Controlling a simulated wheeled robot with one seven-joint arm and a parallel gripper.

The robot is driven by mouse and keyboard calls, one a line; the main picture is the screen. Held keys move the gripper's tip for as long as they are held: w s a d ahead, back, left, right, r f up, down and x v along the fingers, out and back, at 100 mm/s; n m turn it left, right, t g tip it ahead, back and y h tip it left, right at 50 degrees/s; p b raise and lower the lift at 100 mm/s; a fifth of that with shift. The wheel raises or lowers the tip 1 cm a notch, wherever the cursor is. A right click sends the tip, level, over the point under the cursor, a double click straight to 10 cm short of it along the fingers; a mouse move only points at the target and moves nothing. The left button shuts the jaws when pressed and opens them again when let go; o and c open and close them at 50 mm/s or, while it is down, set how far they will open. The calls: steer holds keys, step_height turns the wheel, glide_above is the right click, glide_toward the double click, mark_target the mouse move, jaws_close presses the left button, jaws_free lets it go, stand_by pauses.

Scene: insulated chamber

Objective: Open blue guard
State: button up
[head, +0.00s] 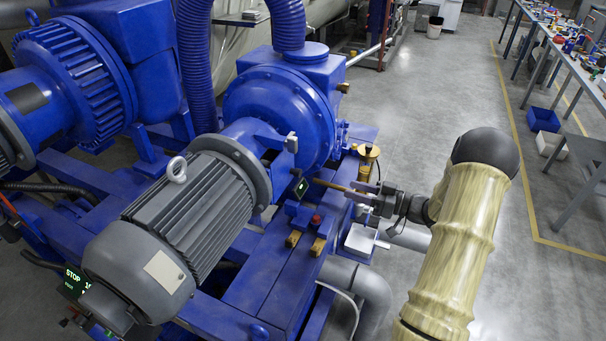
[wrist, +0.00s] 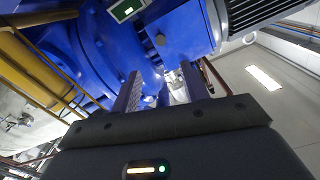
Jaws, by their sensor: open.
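A blue cover (head: 250,133) sits between the grey finned motor (head: 200,210) and the round blue pump housing (head: 282,112); I take it for the guard, but cannot be sure. A small light-coloured latch-like piece (head: 291,143) stands at its right side. My gripper (head: 362,192) is open, to the right of the cover and apart from it, by a thin brass-coloured rod (head: 332,186). In the wrist view, my gripper's fingers (wrist: 160,82) point at the blue machine, with a blurred shiny metal piece (wrist: 176,88) between them. A blue boxy part (wrist: 185,35) lies beyond.
A small green-lit display (head: 301,187) is on the machine near the rod. A ribbed blue hose (head: 196,65) rises behind. The floor to the right is open, up to workbenches (head: 570,60) and bins (head: 543,119).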

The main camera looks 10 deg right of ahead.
mark_target(300, 174)
steer(key=p+x, duration=0.5)
steer(key=x, duration=1.1)
steer(key=shift+a, duration=0.1)
jaws_close()
